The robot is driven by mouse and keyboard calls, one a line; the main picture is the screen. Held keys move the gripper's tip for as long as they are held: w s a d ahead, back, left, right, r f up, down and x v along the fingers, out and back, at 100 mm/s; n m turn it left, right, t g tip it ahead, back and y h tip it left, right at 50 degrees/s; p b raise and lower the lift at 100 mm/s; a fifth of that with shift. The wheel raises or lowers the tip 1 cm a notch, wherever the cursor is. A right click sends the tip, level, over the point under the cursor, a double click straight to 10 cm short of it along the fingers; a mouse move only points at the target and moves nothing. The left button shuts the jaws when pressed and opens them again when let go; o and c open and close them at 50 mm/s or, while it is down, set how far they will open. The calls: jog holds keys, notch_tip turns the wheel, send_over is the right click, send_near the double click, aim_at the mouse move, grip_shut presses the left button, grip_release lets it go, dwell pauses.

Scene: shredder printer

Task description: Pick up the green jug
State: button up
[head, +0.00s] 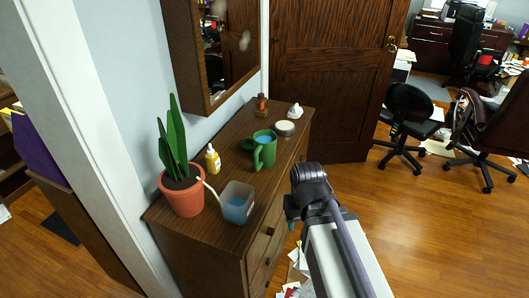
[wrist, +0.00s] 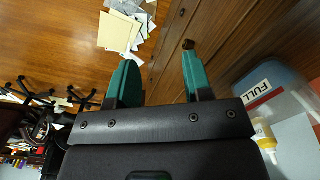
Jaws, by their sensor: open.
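The green jug (head: 264,152) stands upright on top of the brown dresser (head: 235,132) in the head view. It has a side handle facing the front, and something light blue shows inside its rim. I cannot make out the jug in the wrist view. My gripper (head: 292,222) is beside the dresser's front, right of and nearer than the jug, and apart from it. In the wrist view my gripper (wrist: 160,60) has its two teal fingers spread with nothing held between them. The dresser's drawer fronts lie beyond them.
On the dresser are a potted plant (head: 183,190), a clear container (head: 237,203) of blue liquid, a yellow bottle (head: 212,159), a round white item (head: 285,128), a brown bottle (head: 261,105) and a small white object (head: 295,110). Papers (wrist: 120,30) litter the floor. A mirror hangs behind.

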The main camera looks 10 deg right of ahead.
jog(key=o, duration=0.6)
jog(key=shift+o, duration=0.2)
jog(key=shift+r, duration=0.1)
